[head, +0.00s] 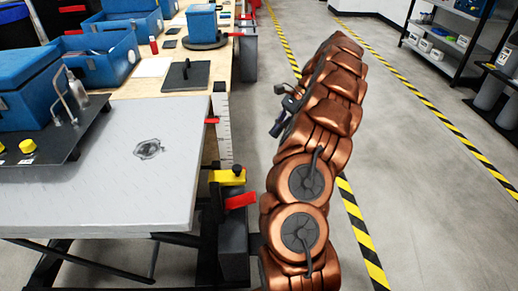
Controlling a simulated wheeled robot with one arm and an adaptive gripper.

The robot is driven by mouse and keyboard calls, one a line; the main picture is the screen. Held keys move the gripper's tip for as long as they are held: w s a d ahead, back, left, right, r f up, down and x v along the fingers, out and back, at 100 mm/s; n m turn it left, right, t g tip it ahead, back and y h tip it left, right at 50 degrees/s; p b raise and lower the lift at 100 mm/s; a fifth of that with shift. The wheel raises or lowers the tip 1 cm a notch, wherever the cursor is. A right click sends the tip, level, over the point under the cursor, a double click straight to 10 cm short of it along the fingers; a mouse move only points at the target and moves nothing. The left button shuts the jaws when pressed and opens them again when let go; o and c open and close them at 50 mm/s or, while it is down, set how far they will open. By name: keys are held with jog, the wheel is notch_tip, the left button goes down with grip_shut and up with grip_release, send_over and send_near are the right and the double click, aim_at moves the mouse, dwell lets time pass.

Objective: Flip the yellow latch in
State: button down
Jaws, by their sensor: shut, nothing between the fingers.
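My gripper (278,126) shows as a small dark part at the left side of my copper-coloured arm. It is shut and empty, above and to the right of the latch and clearly apart from it in the picture. Much of the gripper is hidden behind the arm.
The grey tabletop (110,205) carries a black plate with two yellow knobs (27,146). Blue bins (101,62) stand on the wooden bench behind. A second red lever (212,120) and a white ruler strip lie along the edge. Open floor with striped tape is at right.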

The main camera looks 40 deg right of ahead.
jog(key=a+r+b+x, duration=0.1)
jog(key=a+b+x, duration=0.1)
jog(key=x, duration=1.1)
jog(key=shift+w+r, duration=0.15)
jog(key=shift+r, duration=0.25)
jog(key=shift+w+r, duration=0.1)
